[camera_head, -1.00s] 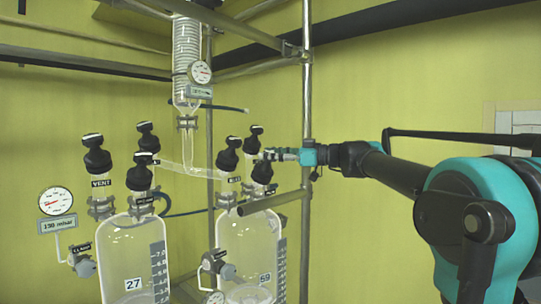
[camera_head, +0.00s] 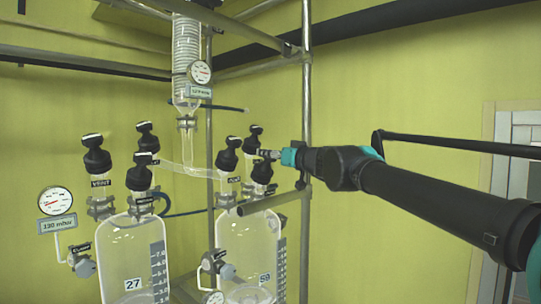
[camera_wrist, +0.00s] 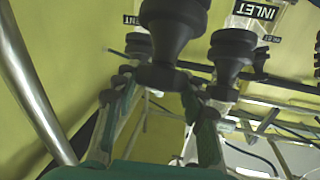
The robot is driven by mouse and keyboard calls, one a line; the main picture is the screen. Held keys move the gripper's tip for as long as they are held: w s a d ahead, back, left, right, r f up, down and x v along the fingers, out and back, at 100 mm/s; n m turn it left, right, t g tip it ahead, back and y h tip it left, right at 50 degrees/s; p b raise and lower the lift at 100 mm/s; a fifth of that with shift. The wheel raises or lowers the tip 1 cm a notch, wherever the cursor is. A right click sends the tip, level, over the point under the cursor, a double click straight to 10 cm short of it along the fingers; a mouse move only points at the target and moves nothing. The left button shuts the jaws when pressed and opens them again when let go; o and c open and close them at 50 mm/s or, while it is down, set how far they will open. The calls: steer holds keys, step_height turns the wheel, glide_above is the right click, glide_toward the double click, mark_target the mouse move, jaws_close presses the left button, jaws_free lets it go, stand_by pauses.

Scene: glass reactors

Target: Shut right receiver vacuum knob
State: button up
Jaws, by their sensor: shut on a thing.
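The right receiver (camera_head: 246,236) is a clear glass vessel with several black knobs on top. My gripper (camera_head: 266,155) is at the black knob on its right side (camera_head: 262,173). In the wrist view my gripper's fingers (camera_wrist: 160,88) are on either side of a black knob (camera_wrist: 166,50) and shut on it. Its label is hidden, so I cannot read which valve it is. Another black knob, beside an INLET label (camera_wrist: 258,12), stands right of it in the wrist view. The front-left knob (camera_head: 228,157) and the rear knob (camera_head: 252,139) of this receiver are apart from my gripper.
The left receiver (camera_head: 132,255) stands beside it with its own black knobs. A vertical metal pole (camera_head: 307,100) rises close to my wrist, and a horizontal bar (camera_head: 272,201) crosses below it. A round gauge (camera_head: 55,201) hangs at left. The wall side at right is open.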

steer(key=shift+m+t+h, duration=0.6)
steer(key=shift+m+h, duration=0.3)
steer(key=shift+m, duration=0.2)
steer(key=o, duration=1.2)
steer(key=shift+c, duration=0.2)
steer(key=shift+d, duration=0.1)
steer(key=v, duration=1.1)
steer(key=shift+s, duration=0.45)
steer(key=shift+d, duration=0.1)
